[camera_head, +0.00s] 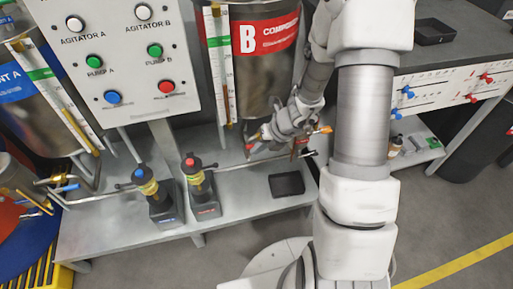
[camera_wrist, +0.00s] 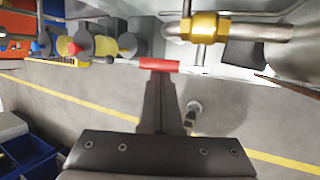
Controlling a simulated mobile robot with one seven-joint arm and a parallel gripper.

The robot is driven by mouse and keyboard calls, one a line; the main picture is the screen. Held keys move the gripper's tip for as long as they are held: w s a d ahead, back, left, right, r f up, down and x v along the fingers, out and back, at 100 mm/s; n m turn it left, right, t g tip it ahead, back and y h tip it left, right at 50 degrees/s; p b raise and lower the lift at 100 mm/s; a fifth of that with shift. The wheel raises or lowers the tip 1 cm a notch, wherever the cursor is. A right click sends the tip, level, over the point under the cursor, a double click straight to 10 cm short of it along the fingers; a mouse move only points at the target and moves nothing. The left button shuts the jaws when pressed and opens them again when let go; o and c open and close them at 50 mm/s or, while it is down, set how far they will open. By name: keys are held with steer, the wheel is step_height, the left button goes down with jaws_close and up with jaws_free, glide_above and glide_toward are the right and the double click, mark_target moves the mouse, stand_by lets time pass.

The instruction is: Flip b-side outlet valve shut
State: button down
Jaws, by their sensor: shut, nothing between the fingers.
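The B tank (camera_head: 262,75) with a red label stands at the back, above the bench. In the wrist view, a brass valve body (camera_wrist: 196,27) sits on a metal pipe at the top. A red lever end (camera_wrist: 159,65) shows right at my gripper's fingertips. My gripper (camera_wrist: 160,80) is shut with nothing held, its dark fingers together. The fingertips look close to or touching the red lever; I cannot tell which. In the head view, my gripper (camera_head: 254,140) is below the B tank, small and partly hidden by my wrist.
Two pumps with blue (camera_head: 144,178) and red (camera_head: 195,176) tops stand on the bench, with a dark tray (camera_head: 287,185) to their right. A control panel (camera_head: 120,50) with buttons is at upper left. A pipe runs along the bench. Blue bins (camera_wrist: 30,155) show in the wrist view.

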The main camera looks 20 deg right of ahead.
mark_target(250, 145)
steer(key=y+p, duration=0.1)
steer(key=d+r+y+p, duration=0.1)
steer(key=p, duration=0.1)
steer(key=y+p, duration=0.1)
steer(key=y, duration=0.1)
steer(key=shift+d+r+m, duration=0.3)
steer(key=shift+r+m, duration=0.1)
steer(key=shift+w+d+p, duration=0.2)
steer(key=shift+d+p, duration=0.2)
steer(key=shift+p, duration=0.35)
stand_by(1.0)
steer(key=shift+r, duration=0.1)
steer(key=shift+a+r+p, duration=0.1)
steer(key=shift+r+p, duration=0.7)
steer(key=shift+p, duration=0.1)
steer(key=shift+a, duration=0.1)
